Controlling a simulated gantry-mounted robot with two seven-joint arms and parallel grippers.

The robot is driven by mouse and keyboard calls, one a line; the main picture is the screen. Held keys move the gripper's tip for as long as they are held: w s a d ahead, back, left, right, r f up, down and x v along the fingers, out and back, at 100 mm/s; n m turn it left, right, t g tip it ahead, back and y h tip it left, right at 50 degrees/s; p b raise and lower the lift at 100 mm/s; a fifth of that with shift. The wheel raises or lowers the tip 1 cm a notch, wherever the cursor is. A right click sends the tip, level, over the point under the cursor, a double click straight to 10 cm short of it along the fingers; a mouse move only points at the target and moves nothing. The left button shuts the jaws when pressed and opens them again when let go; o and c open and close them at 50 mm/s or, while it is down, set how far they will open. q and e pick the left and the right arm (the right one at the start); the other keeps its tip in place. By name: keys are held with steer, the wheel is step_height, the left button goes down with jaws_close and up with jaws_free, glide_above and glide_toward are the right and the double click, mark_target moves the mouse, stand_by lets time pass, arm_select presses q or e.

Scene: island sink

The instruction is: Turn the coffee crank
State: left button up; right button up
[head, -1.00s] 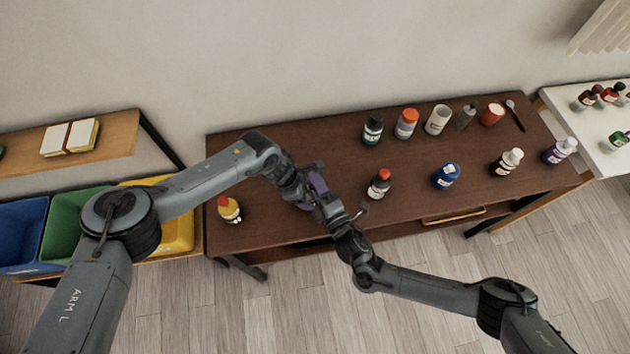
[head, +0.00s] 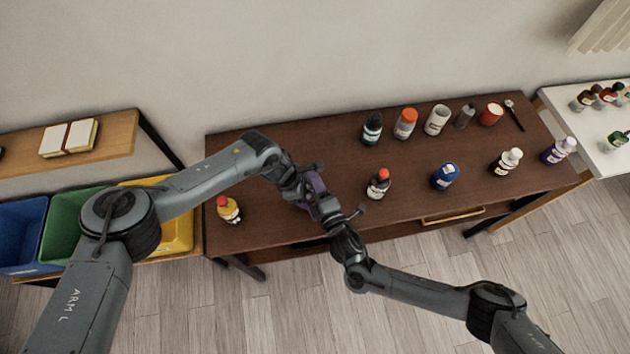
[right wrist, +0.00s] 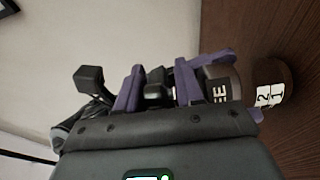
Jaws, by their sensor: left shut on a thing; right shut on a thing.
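A dark coffee grinder (right wrist: 219,92) with a label reading "EE" shows in part in the right wrist view; in the head view the arms and grippers mostly cover it. My left gripper (head: 308,203) has purple fingers shut on the grinder's body, low over the table's front left part. My right gripper (head: 318,184) meets it there, close beside it. In the right wrist view its purple fingers (right wrist: 157,92) are on either side of a small dark knob, the crank handle (right wrist: 157,90). The rest of the crank is hidden.
Several bottles and cups stand along the back. The back left surface is clear.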

steer(key=m+h, duration=0.2)
steer(key=h, duration=0.1)
steer(key=s+m+t+h, duration=0.1)
steer(key=shift+a+r+h, duration=0.15)
steer(key=shift+a+h, duration=0.15)
steer(key=shift+a, duration=0.1)
steer(key=shift+d+r+m+h, duration=0.15)
steer(key=shift+m+h, duration=0.85)
steer(key=shift+h, duration=0.4)
steer(key=o, duration=0.9)
steer(key=shift+c, duration=0.2)
steer(key=shift+d+f, duration=0.1)
steer(key=shift+f, duration=0.1)
steer(key=shift+s, duration=0.65)
steer(key=s, duration=1)
steer(key=shift+s+a, duration=0.35)
steer(key=shift+a, duration=0.1)
